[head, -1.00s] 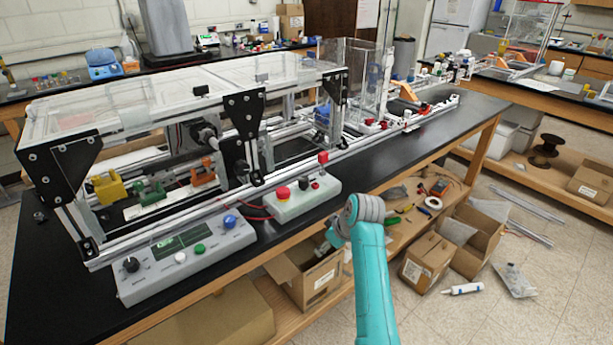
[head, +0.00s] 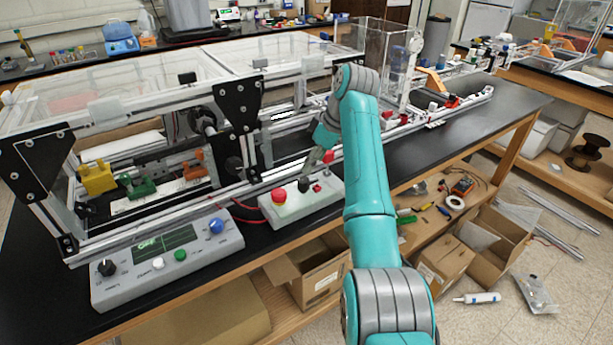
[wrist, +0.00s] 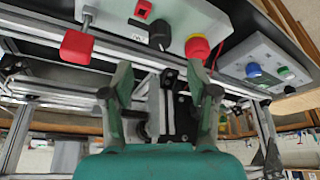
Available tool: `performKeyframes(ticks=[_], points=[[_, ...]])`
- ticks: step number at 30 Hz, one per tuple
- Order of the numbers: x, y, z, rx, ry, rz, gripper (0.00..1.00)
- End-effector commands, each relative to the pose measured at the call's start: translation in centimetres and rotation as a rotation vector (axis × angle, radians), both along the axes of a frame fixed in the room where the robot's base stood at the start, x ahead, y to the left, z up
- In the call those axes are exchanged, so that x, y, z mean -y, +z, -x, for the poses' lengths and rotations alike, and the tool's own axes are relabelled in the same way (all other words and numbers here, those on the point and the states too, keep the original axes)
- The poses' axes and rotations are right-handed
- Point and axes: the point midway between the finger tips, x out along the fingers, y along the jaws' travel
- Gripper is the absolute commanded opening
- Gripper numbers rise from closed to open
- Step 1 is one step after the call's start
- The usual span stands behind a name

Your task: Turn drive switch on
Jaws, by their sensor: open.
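A small light-grey control box (head: 291,212) stands at the bench's front edge. It carries a red mushroom button (head: 279,196), a black knob (head: 303,184), a small red rocker switch (head: 317,188) and a red-tipped lever (head: 328,156). I cannot read which one is labelled drive. My gripper (head: 311,168) is just above the box near the black knob, partly hidden by my arm. In the wrist view my gripper (wrist: 160,78) is open and empty. There, the black knob (wrist: 160,34), rocker (wrist: 142,10), mushroom button (wrist: 197,46) and red lever tip (wrist: 77,46) lie beyond the fingers.
A larger grey panel (head: 200,252) with a screen, knobs and buttons sits to the left. The aluminium extrusion frame (head: 150,222) with black brackets and clear covers stands close behind the box. Cardboard boxes (head: 318,278) lie below the bench edge.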

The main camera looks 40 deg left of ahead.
Motion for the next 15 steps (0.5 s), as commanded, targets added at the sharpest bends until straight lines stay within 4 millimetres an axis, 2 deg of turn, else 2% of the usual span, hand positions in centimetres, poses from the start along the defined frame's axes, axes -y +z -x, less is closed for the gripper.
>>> performKeyframes(ticks=[7, 15], points=[[-1.7, -4.2, 0.2, -0.001, -0.001, 0.002, 0.59], [-2.7, -6.7, 0.3, 0.001, -0.001, 0.000, 0.59]])
